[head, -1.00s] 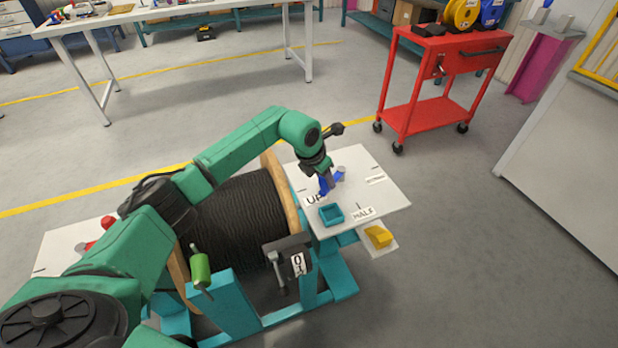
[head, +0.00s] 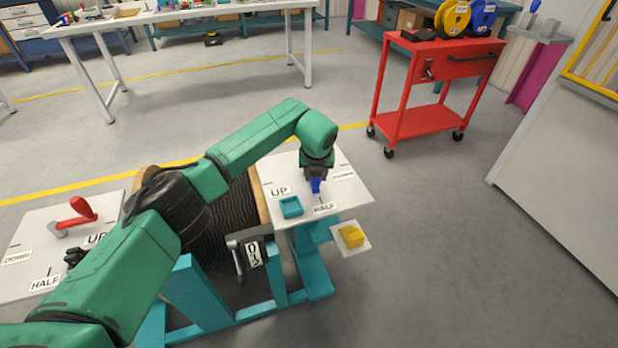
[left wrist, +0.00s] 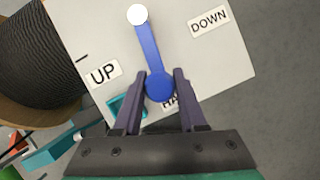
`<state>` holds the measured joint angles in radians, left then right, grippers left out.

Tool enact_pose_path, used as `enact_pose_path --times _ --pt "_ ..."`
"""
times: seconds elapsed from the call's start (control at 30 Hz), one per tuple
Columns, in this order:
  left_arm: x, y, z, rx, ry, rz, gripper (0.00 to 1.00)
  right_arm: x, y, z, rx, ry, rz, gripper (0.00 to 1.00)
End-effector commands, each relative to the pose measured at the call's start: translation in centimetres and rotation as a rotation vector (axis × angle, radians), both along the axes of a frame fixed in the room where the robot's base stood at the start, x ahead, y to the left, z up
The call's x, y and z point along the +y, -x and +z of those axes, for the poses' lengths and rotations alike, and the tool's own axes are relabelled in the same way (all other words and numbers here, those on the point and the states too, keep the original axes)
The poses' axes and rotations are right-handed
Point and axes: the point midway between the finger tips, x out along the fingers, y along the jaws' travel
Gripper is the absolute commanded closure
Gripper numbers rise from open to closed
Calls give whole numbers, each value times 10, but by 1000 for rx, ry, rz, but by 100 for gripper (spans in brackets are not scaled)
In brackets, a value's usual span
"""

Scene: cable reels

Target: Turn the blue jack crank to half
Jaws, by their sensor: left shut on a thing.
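The blue jack crank (left wrist: 149,48) is on a white panel (left wrist: 228,65) that carries UP (left wrist: 103,74), DOWN (left wrist: 208,22) and HALF (left wrist: 171,102) labels. Its arm runs from a pale round cap down to a blue knob that lies over the partly hidden HALF label, so the crank points to HALF. My left gripper (left wrist: 163,78) is shut on the knob, one dark finger on each side. In the head view my left gripper (head: 315,175) comes down over the blue crank (head: 316,186), hiding much of it. My right gripper is not in view.
A teal tray (head: 291,207) sits on the panel beside the crank. A yellow block (head: 351,236) is on a small plate at its front. A black cable reel (head: 238,210) stands left, with a red crank (head: 80,212) beyond. A red cart (head: 432,122) stands back right.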

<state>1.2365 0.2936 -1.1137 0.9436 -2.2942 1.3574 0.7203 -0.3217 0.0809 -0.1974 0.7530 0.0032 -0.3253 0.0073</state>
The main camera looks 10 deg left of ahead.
Motion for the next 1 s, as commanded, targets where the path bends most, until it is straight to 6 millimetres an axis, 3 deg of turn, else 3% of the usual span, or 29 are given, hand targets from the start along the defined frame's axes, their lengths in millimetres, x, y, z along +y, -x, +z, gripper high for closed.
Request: enact_pose_path --times 0.3,0.73,0.77,0.83,1.0 --pt "-10 -5 1 -5 4 92 100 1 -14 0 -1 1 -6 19" --pt "-10 -6 2 -6 4 104 100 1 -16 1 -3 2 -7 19" --pt "-10 -6 2 -6 4 104 55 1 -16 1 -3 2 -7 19" --pt "-10 -6 2 -5 3 103 29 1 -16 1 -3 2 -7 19" --pt "-9 -6 1 -3 2 105 29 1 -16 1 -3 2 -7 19"
